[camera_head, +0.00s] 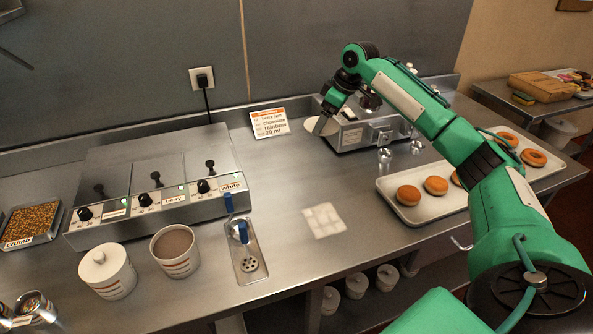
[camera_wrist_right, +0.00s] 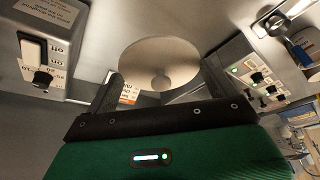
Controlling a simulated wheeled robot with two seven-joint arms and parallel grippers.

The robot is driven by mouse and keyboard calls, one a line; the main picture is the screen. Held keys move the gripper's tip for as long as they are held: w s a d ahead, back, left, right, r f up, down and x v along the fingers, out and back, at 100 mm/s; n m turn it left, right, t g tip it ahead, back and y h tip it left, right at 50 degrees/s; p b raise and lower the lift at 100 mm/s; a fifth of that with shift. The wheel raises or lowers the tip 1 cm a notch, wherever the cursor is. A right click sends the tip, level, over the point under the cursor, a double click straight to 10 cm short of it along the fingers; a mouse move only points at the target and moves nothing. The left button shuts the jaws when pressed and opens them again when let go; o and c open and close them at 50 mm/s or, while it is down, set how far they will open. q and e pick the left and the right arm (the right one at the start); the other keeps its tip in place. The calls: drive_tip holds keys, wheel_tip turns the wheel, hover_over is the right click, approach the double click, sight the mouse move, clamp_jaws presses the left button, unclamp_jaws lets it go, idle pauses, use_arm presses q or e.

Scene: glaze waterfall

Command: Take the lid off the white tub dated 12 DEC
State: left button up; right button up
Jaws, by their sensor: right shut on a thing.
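My right gripper (camera_head: 330,108) is shut on a round white lid (camera_head: 322,125) and holds it in the air above the back of the counter. In the right wrist view the lid (camera_wrist_right: 150,52), with its small knob, shows between the fingers of the gripper (camera_wrist_right: 162,80). An open white tub (camera_head: 175,262) with brown contents stands on the counter at the front left. Beside it stands a white tub with its lid on (camera_head: 108,276). The dates on both tubs are too small to read. My left gripper is not in view.
A steel unit with several knobs (camera_head: 150,205) stands behind the tubs, near a crumb tray (camera_head: 30,224). A spoon rest (camera_head: 246,265), a pale square mat (camera_head: 323,221) and a doughnut tray (camera_head: 410,214) lie to the right. A card (camera_head: 269,123) stands at the back. Bare counter surrounds the mat.

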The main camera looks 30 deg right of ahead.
sight(318, 177)
wheel_tip(318, 177, down, 18)
drive_tip(key=p, duration=0.2)
drive_tip(key=shift+f+p, duration=0.15)
drive_tip(key=shift+p, duration=0.15)
drive_tip(key=shift+s+f, duration=0.1)
drive_tip(key=o, duration=0.9)
drive_tip(key=shift+c, duration=0.2)
drive_tip(key=b+v, duration=0.2)
drive_tip(key=v, duration=1)
drive_tip(key=shift+r, duration=0.25)
